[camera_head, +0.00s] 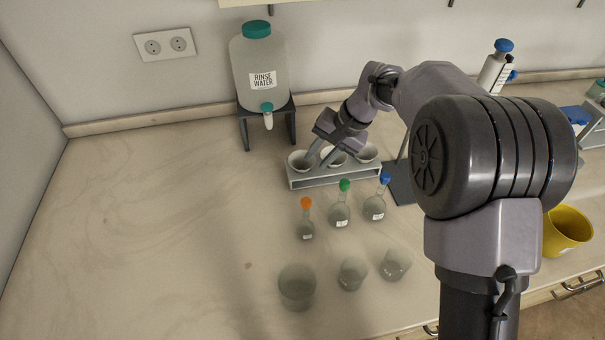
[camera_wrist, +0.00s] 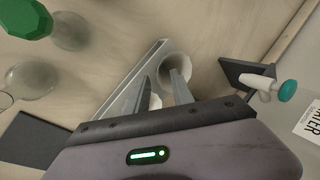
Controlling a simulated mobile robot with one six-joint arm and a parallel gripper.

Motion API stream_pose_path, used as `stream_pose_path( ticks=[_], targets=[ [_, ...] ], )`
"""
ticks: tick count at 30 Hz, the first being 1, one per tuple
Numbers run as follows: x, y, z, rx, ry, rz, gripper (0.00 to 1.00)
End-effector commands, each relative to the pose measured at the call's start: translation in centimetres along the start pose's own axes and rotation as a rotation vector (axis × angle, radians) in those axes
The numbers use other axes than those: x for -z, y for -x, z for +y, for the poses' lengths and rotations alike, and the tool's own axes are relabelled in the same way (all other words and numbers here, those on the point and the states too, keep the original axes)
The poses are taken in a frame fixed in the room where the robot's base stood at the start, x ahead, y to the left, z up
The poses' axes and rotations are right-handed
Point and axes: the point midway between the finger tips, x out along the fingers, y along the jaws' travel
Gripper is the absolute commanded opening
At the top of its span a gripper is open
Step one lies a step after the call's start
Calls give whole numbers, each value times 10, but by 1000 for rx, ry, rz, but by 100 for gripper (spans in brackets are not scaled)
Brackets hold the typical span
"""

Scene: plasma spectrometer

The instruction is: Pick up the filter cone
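White filter cones sit in a grey rack (camera_head: 325,177) on the counter. The left cone (camera_head: 297,160) is nearest my gripper, and another cone (camera_head: 368,152) sits at the rack's right end. The middle cone is partly hidden by my gripper (camera_head: 317,152). In the wrist view, my gripper (camera_wrist: 160,76) is open above the rack (camera_wrist: 122,92). One finger overlaps the opening of the end cone (camera_wrist: 176,64) and the other is at its left, outside the rim. Whether either finger touches the cone cannot be told. A second cone shows partly between the fingers, lower down.
A rinse water bottle (camera_head: 260,70) stands on a dark stand (camera_head: 245,125) behind the rack. Flasks with orange (camera_head: 306,202), green (camera_head: 344,185) and blue stoppers stand in front, with glass beakers (camera_head: 297,285) nearer. A yellow bucket (camera_head: 567,230) is at right. The left counter is clear.

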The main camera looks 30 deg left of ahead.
Motion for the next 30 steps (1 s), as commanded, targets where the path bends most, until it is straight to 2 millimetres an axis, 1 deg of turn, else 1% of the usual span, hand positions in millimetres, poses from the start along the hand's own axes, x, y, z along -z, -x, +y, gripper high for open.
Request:
stream_pose_path(
  ticks=[1, 3, 8, 9, 13, 14, 30],
  targets=[
    [0, -17, 3, -1, -1, -3, 29],
    [0, -25, 2, 0, -1, -1, 29],
    [0, -23, 1, 0, -1, 0, 29],
    [0, -23, 1, 0, -1, 0, 27],
    [0, -23, 1, 0, -1, 0, 1],
    [0, -23, 1, 0, -1, 0, 0],
    [0, -23, 1, 0, -1, -1, 0]
  ],
)
